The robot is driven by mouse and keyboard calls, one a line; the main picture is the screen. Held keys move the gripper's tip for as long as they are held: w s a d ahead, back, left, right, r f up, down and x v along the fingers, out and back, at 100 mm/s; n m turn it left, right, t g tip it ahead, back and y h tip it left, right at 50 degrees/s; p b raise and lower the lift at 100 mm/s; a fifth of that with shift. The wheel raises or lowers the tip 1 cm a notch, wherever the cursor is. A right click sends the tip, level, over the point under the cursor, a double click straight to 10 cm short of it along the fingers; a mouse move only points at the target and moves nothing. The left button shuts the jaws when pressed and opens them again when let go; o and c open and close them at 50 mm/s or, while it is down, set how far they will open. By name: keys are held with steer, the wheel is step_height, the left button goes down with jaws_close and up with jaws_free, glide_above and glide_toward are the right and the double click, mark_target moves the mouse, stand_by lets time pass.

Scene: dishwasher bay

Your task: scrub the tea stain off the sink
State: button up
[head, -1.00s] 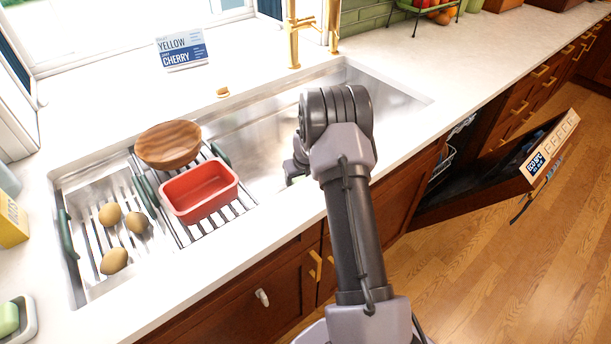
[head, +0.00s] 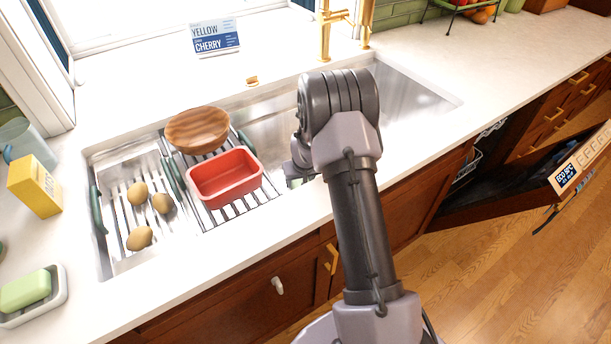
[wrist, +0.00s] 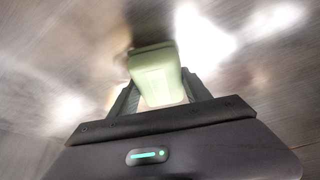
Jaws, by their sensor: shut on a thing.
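The steel sink (head: 425,92) is set in the white counter, and my arm covers much of its right basin. My gripper (wrist: 158,82) is shut on a pale green block (wrist: 157,74), which looks like a sponge. Blurred steel fills the wrist view around the block; I cannot tell whether the block touches it. In the head view my arm hides most of the gripper, and a bit of green shows below the wrist. I cannot make out a tea stain clearly in either view.
A rack over the sink holds a wooden bowl (head: 197,130) and a red tub (head: 225,178). Several potatoes (head: 139,238) lie to the left. A yellow box (head: 35,186) and a green bar in a dish (head: 25,290) stand further left. The dishwasher door (head: 570,172) hangs open at right.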

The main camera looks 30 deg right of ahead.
steer(key=a+p, duration=0.2)
steer(key=shift+a+r, duration=0.3)
steer(key=shift+r, duration=0.05)
steer(key=shift+a+f+p, duration=0.15)
steer(key=shift+a+p, duration=0.4)
steer(key=shift+p, duration=0.05)
steer(key=shift+w+p, duration=0.55)
steer(key=shift+p, duration=0.25)
steer(key=shift+w, duration=0.25)
steer(key=d+b, duration=0.2)
steer(key=d, duration=0.1)
steer(key=shift+f+b, duration=0.15)
steer(key=shift+b, duration=0.25)
steer(key=shift+d, duration=0.35)
steer(key=d+b, duration=0.2)
steer(key=d, duration=0.1)
steer(key=shift+w+d+r, duration=0.1)
steer(key=shift+d+r, duration=0.1)
steer(key=shift+d, duration=0.05)
steer(key=shift+w+d+r+b, duration=0.1)
steer(key=shift+d+b, duration=0.15)
steer(key=shift+d, duration=1.05)
steer(key=shift+s+d+r+b, duration=0.15)
steer(key=shift+d+b, duration=0.1)
steer(key=shift+d, duration=1.1)
steer(key=shift+w+d+r+b, duration=0.15)
steer(key=shift+d+b, duration=0.1)
steer(key=shift+d, duration=1.05)
